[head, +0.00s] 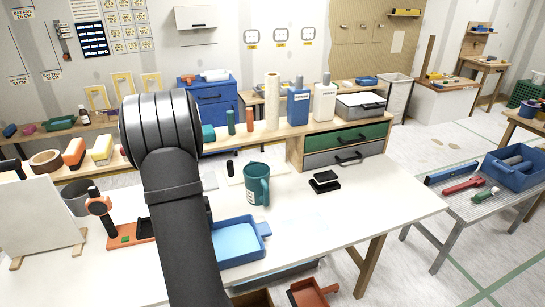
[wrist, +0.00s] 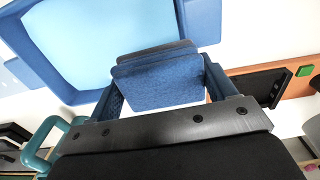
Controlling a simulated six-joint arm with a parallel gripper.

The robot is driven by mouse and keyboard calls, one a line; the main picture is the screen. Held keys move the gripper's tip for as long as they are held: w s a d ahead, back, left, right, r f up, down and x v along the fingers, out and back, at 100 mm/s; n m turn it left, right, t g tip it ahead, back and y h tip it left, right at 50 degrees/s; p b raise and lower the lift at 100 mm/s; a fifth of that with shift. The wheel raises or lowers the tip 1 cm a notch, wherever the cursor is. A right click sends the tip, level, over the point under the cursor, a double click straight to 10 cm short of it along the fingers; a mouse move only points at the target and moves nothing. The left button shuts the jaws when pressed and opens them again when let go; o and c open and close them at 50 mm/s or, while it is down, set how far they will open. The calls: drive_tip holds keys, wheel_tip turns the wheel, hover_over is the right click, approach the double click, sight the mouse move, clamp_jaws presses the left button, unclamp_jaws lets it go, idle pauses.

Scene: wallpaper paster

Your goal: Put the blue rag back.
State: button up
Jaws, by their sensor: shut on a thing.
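The blue rag (wrist: 158,82), a folded blue cloth-textured pad with a darker layer behind it, sits between the fingers of my gripper (wrist: 162,90) in the wrist view. My gripper is shut on it. A blue tray (wrist: 205,20) with a light blue inside lies just beyond the rag in that view. The gap between rag and tray is hard to judge. In the head view the tray (head: 262,229) stands on the white table, right of my arm. My arm hides the gripper and the rag there.
A green mug (head: 257,186) stands behind the tray, with a black block (head: 324,181) to its right. An orange stand (head: 135,232) is left of my arm. A shelf with bottles (head: 298,103) and drawers (head: 345,140) lines the back. The table's right part is clear.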

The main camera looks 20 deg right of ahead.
drive_tip(key=w+d+r+m, duration=0.2)
drive_tip(key=w+d+r, duration=0.1)
drive_tip(key=d, duration=0.7)
drive_tip(key=w+d+r+m, duration=0.2)
drive_tip(key=d, duration=0.8)
drive_tip(key=w+d+r+m, duration=0.2)
drive_tip(key=w+d+r, duration=0.1)
drive_tip(key=d, duration=0.7)
drive_tip(key=s+d+m, duration=0.3)
drive_tip(key=s+d, duration=0.1)
drive_tip(key=d, duration=0.5)
drive_tip(key=s+d+m, duration=0.2)
drive_tip(key=s+d, duration=0.2)
drive_tip(key=d, duration=0.4)
drive_tip(key=s+d+f+m, duration=0.4)
drive_tip(key=s+d+m, duration=0.2)
drive_tip(key=s+d, duration=0.7)
drive_tip(key=shift+s+f, duration=0.15)
drive_tip(key=shift+s, duration=1.1)
